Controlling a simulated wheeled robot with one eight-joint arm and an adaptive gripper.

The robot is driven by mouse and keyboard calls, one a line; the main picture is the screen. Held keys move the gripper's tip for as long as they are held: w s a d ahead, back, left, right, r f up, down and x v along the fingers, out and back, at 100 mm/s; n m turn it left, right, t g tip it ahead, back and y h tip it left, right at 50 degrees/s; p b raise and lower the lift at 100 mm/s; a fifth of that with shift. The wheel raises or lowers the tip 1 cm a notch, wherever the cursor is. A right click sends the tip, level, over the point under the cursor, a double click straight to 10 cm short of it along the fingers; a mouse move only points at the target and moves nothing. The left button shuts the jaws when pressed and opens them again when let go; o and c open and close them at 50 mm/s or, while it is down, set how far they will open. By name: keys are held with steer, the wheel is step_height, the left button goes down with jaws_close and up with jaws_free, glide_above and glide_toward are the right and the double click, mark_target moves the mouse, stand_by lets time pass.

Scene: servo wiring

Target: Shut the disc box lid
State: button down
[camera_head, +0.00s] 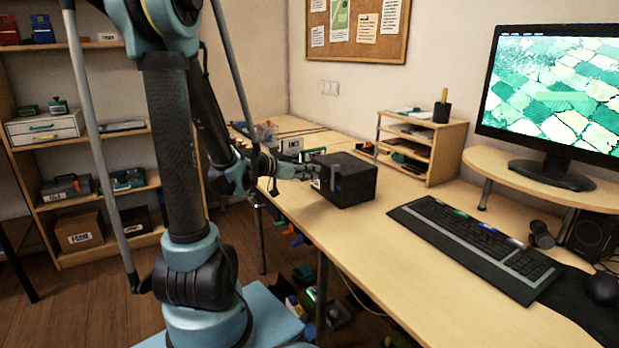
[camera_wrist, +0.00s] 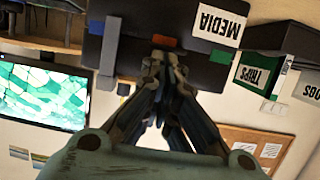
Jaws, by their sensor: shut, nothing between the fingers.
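The disc box (camera_head: 355,184) is a dark, nearly black box standing on the desk. Its top looks flat and level in the head view, with no raised lid visible. Nothing is held.
A wooden letter tray (camera_head: 430,150) stands behind the box to the right. A keyboard (camera_head: 475,245) and a monitor (camera_head: 555,90) are further right. Labelled boxes, one with a green TRIPS label (camera_wrist: 258,73), are beside the box. Desk in front of it is clear.

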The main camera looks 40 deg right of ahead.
step_height(320, 180, up, 2)
steer(key=shift+r, duration=0.1)
steer(key=w+a+f, duration=0.2)
steer(key=a+f, duration=0.1)
steer(key=a, duration=0.6)
steer(key=shift+a+f, duration=0.15)
steer(key=shift+f, duration=0.1)
steer(key=w+a+f+n+t+y, duration=0.1)
steer(key=a+f+n+y, duration=0.1)
steer(key=a+n, duration=0.35)
steer(key=w+a+f+n+t+y, duration=0.1)
steer(key=a+f+n+t+y, duration=0.15)
steer(key=a, duration=0.55)
steer(key=w+a+f+n+t+y, duration=0.1)
steer(key=a+n+y, duration=0.2)
steer(key=a, duration=0.3)
steer(key=s+a+f+n+y, duration=0.1)
steer(key=a+n+y, duration=0.1)
steer(key=a, duration=0.4)
steer(key=s+a+n+y, duration=0.2)
steer(key=a+n, duration=0.2)
steer(key=a, duration=0.3)
steer(key=s+a+f+n+y, duration=0.1)
steer(key=s+a+n+y, duration=0.1)
steer(key=a, duration=0.4)
steer(key=shift+a+f+n+t+y, duration=0.15)
steer(key=shift+f+n+t+y, duration=0.2)
steer(key=shift+n, duration=0.45)
steer(key=shift+s, duration=0.15)
